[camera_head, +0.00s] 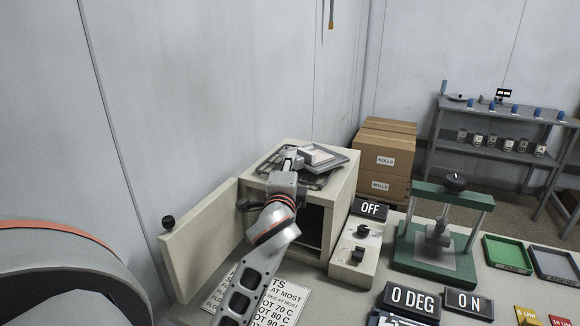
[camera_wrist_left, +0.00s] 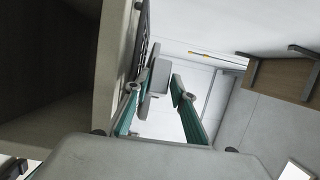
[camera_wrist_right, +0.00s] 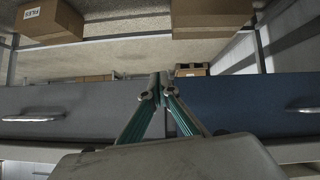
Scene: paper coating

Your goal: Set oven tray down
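A grey oven tray (camera_head: 340,159) with a white block or sheet (camera_head: 316,155) in it rests on or just above a dark wire rack (camera_head: 268,163) on top of the beige oven (camera_head: 341,205). My left gripper (camera_head: 290,160) is at the tray's left edge. In the left wrist view, my left gripper (camera_wrist_left: 160,88) has its fingers apart, with the grey tray edge (camera_wrist_left: 155,80) beyond or between them; contact is unclear. My right gripper (camera_wrist_right: 160,82) is shut and empty in the right wrist view; it is outside the head view.
The oven door (camera_head: 203,239) stands open to the left. A control box (camera_head: 356,252) and a green press (camera_head: 437,262) stand right of the oven. Boxes (camera_head: 386,160) and a shelf (camera_head: 490,155) are behind. A printed sheet (camera_head: 283,303) lies in front.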

